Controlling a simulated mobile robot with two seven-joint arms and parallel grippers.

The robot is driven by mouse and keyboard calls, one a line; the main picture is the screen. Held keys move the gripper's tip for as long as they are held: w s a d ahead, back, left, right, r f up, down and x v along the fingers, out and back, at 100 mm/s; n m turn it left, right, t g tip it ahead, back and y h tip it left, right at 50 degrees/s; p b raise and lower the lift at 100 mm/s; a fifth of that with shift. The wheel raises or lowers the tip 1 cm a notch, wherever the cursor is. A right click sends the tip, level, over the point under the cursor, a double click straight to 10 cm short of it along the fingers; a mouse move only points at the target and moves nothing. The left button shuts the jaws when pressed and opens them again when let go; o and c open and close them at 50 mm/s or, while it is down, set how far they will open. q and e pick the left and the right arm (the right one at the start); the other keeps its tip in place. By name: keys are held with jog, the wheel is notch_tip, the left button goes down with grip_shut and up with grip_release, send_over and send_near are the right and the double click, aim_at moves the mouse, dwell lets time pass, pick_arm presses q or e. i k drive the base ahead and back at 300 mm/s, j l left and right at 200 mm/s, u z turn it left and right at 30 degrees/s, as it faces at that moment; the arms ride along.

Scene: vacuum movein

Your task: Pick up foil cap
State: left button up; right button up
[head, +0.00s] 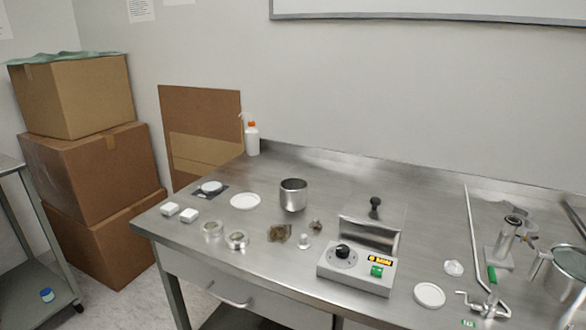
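Two small crumpled, foil-like pieces lie near the middle of the steel table (350,175). One is a wider brownish-grey piece (279,233). The other is a smaller grey piece (316,226) to its right, behind a small white knob-like object (304,242). I cannot tell for certain which one is the foil cap. Both rest on the table, apart from each other. Neither of my grippers is in the head view.
A grey control box (357,268) with a black knob stands right of the foil pieces. A metal cup (293,195) stands behind them, and round glass dishes (237,240) lie to the left. A clamp stand (490,285) and a pot (557,272) crowd the right end.

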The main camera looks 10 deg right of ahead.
aim_at(453, 267)
jog(key=z, duration=1.35)
